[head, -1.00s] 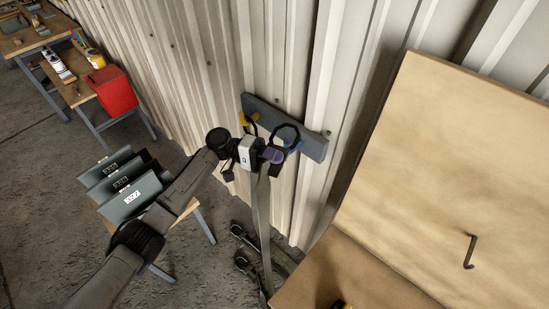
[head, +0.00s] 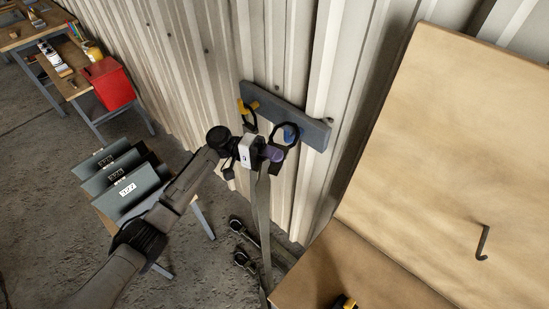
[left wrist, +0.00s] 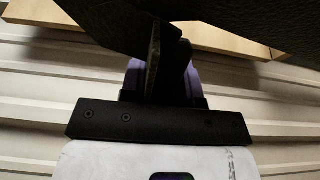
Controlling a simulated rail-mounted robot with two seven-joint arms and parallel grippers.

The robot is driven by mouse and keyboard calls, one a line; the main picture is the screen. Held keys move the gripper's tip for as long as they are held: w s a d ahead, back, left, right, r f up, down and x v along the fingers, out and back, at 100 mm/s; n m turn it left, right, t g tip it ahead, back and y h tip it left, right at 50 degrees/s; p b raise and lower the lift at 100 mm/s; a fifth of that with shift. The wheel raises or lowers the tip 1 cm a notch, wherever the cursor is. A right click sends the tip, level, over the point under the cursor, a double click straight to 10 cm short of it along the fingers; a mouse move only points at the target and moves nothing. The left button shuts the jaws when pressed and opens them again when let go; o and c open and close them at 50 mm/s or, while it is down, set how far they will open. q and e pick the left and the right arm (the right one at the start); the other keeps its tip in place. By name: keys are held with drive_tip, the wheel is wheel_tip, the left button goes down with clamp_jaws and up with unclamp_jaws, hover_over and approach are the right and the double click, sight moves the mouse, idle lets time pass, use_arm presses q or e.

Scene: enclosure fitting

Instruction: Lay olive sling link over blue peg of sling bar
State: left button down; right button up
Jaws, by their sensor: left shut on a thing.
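The grey sling bar (head: 312,132) is fixed to the corrugated wall. Its blue peg (head: 291,132) shows through the opening of a dark link ring (head: 296,140). I cannot tell whether the ring is around the peg or in front of it. My left gripper (head: 272,153) is shut on the link, just below the bar. A grey-olive strap (head: 263,215) hangs down below the gripper. In the left wrist view, purple finger parts (left wrist: 135,78) flank a dark strip; the link's contact is hidden. My right gripper is out of view.
A yellow peg (head: 243,106) is at the bar's left, with another dark loop (head: 250,120) beside it. A wooden bench (head: 350,270) with a tilted board (head: 440,150) stands at right.

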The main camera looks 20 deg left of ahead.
use_arm(q)
drive_tip(key=c, duration=0.8)
unclamp_jaws()
drive_tip(key=shift+a, duration=0.1)
drive_tip(key=shift+a, duration=0.3)
drive_tip(key=shift+a+b, duration=1.8)
drive_tip(key=shift+a, duration=4.7)
